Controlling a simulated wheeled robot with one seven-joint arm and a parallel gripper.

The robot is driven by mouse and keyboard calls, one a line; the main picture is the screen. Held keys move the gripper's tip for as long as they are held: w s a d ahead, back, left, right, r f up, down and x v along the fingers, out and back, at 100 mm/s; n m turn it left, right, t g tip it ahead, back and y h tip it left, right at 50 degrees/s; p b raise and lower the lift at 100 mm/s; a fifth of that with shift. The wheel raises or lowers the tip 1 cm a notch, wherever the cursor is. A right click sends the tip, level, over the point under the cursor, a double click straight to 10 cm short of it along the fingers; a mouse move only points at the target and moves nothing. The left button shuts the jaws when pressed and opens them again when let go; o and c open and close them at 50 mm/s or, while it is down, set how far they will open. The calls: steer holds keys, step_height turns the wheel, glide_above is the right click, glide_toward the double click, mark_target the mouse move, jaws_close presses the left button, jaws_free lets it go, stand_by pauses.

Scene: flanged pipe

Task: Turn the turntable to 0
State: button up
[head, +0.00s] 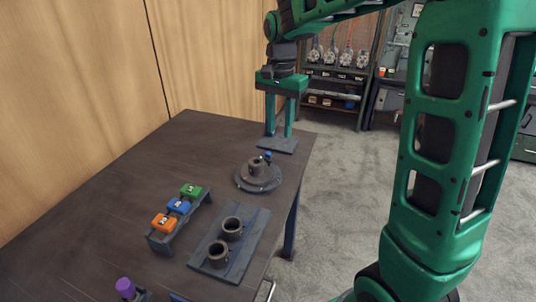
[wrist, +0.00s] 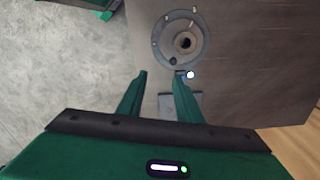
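The turntable (head: 243,184) is a dark round disc near the table's right edge. A dark flanged pipe (head: 256,170) stands upright at its middle, and a small blue piece (head: 267,156) shows beside the pipe's top. In the wrist view the turntable (wrist: 161,52) is seen from above, with small bolts or holes around the pipe's round opening (wrist: 184,42). A small pale knob (wrist: 190,74) lies just outside its rim. My gripper (head: 279,132) is open and empty, pointing down beyond the turntable; its fingertips (wrist: 161,75) are apart. I cannot read any angle mark.
A grey plate (head: 277,145) lies under my gripper at the table's far end. A rack (head: 163,243) holds green, blue and orange blocks. A board (head: 247,226) bears two dark cylinders. A purple-capped item (head: 125,287) is at the front. The table's left side (head: 120,195) is clear.

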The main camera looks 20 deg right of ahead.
mark_target(269, 159)
steer(key=f, duration=0.3)
steer(key=w+a+f, duration=0.1)
steer(key=f, duration=0.3)
steer(key=w+a+f, duration=0.1)
steer(key=f, duration=0.3)
steer(key=shift+w+a+f, duration=0.1)
steer(key=shift+w, duration=0.1)
jaws_close()
